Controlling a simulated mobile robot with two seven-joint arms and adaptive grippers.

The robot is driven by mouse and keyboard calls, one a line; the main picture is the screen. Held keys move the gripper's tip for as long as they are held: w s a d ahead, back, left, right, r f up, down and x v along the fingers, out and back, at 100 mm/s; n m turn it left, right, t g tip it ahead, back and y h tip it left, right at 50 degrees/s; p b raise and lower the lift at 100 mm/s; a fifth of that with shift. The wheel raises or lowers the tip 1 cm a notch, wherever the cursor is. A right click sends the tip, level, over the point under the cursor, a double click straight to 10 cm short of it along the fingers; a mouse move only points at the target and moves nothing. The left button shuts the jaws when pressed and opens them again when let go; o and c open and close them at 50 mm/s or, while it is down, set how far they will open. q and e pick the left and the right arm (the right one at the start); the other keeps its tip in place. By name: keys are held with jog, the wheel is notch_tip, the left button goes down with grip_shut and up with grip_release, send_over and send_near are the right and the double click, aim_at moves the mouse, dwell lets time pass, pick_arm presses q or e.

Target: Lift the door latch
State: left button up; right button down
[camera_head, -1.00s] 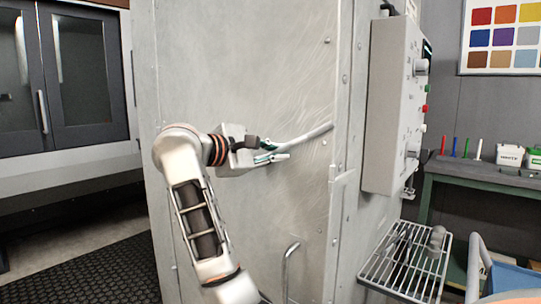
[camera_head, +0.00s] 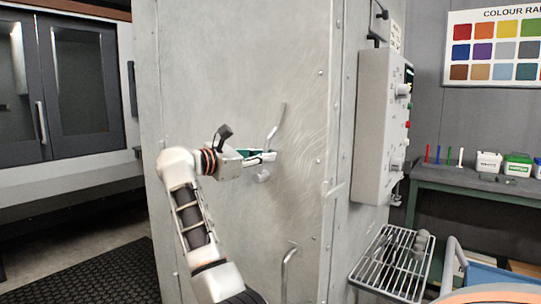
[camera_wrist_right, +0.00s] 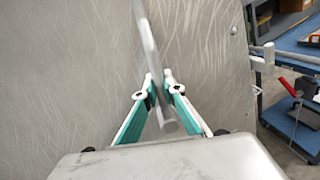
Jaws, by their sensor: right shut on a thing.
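The door latch is a grey bar lever (camera_head: 280,118) on the metal booth door. It stands steeply, its upper end leaning a little right in the head view. Its lower end shows just below my gripper. My right gripper (camera_head: 268,156) reaches it from the left and is shut on the lever. In the right wrist view the lever (camera_wrist_right: 147,38) runs down between the two green-lined fingers (camera_wrist_right: 159,84), its rounded end nearer the camera. The fingers hide part of the lever in the head view. My left gripper is out of view.
A fixed bent handle (camera_head: 287,268) is lower on the door. Right of it are a control box (camera_head: 376,130), a wire rack (camera_head: 392,265) and a bench (camera_head: 470,182) with small tubs. A dark cabinet (camera_head: 85,80) stands left. The door face around the latch is clear.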

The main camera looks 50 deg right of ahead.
jog(key=shift+w+r+n+p, duration=0.35)
jog(key=shift+w+n, duration=0.2)
jog(key=shift+n, duration=0.25)
jog(key=shift+w+a+n, duration=0.1)
jog(key=shift+w+n, duration=0.15)
jog(key=shift+n, duration=0.15)
pick_arm(q)
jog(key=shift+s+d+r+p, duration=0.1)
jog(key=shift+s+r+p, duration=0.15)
jog(key=shift+p, duration=0.15)
pick_arm(e)
jog(key=shift+w+f+n+h, duration=0.2)
jog(key=shift+w+n+h, duration=0.2)
jog(key=shift+w+n, duration=0.6)
jog(key=shift+s+n, duration=0.2)
jog(key=shift+n, duration=0.1)
jog(key=c, duration=2.4)
grip_release()
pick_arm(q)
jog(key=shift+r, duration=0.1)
pick_arm(e)
jog(key=a, duration=0.5)
jog(key=w+a, duration=0.1)
jog(key=a, duration=0.1)
jog(key=shift+a+f, duration=0.1)
jog(key=shift+a, duration=0.2)
